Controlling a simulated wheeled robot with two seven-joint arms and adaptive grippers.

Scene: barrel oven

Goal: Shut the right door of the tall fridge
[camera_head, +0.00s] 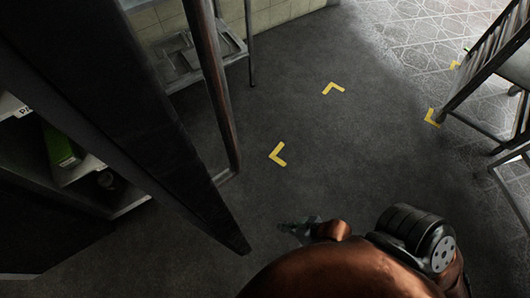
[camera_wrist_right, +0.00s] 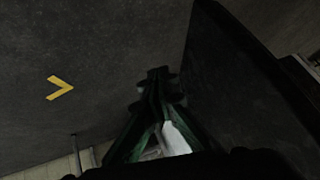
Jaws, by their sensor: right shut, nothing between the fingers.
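The tall fridge (camera_head: 128,200) stands at the left of the head view, its lit shelves exposed. A long dark door panel (camera_head: 150,130), which I take to be the fridge's right door, stands open and juts toward the lower middle. My right gripper (camera_head: 300,228) is just right of the panel's lower end, apart from it in this view, shut and empty. In the right wrist view the gripper (camera_wrist_right: 158,85) points up the picture, with a dark panel (camera_wrist_right: 235,85) to its right; contact cannot be told. My left gripper is out of view.
A green item (camera_head: 60,148) sits on a fridge shelf. Behind the door are a brownish upright (camera_head: 212,75) and a metal shelf (camera_head: 182,60). A chair (camera_head: 490,70) stands at right. The grey floor with yellow marks (camera_head: 278,154) between them is clear.

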